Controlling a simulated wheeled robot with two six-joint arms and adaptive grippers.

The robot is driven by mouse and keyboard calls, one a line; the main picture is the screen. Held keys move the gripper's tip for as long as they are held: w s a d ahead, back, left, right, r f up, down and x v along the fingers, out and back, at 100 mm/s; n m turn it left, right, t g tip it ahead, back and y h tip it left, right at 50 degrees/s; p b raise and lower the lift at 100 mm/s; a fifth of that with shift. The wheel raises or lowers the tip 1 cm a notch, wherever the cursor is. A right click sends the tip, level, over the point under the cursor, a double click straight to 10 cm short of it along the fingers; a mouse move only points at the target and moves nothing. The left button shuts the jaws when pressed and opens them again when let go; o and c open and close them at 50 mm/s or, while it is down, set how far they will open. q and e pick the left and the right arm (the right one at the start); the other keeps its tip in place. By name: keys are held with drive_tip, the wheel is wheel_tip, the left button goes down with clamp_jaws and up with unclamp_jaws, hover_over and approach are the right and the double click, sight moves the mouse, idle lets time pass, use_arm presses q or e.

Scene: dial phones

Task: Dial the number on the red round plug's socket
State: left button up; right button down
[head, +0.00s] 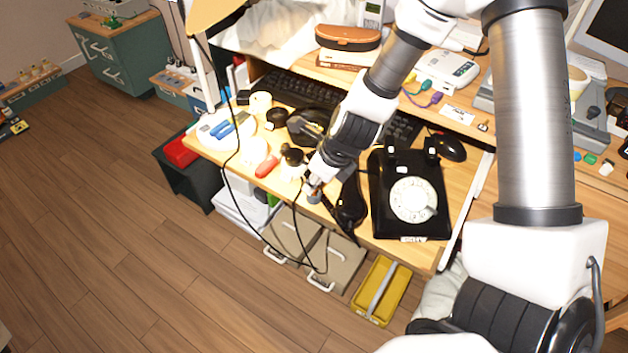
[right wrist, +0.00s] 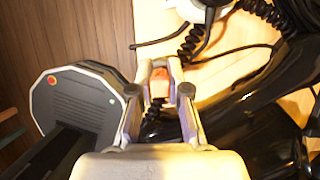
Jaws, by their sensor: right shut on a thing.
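A black rotary phone (head: 436,187) with a white dial (head: 413,199) sits near the desk's front edge. What looks like its black handset (head: 350,207) lies off the cradle, left of the body. My right gripper (head: 313,190) is over the front edge, left of the handset. In the right wrist view, my right gripper (right wrist: 158,82) is shut on a small orange-red piece (right wrist: 158,88). A coiled black cord (right wrist: 152,132) shows between its fingers. I cannot tell if the piece is a plug, and no socket number is readable. My left gripper is not in view.
A red-handled thing (head: 266,166), black and white round items and a keyboard (head: 290,88) crowd the desk's left and back. A black mouse (head: 447,147) lies behind the phone. Drawers (head: 335,262) and a yellow tray (head: 381,288) are below. The wooden floor (head: 120,210) is open at left.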

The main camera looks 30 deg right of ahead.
drive_tip(key=c, duration=1.1)
unclamp_jaws()
drive_tip(key=shift+o, duration=0.2)
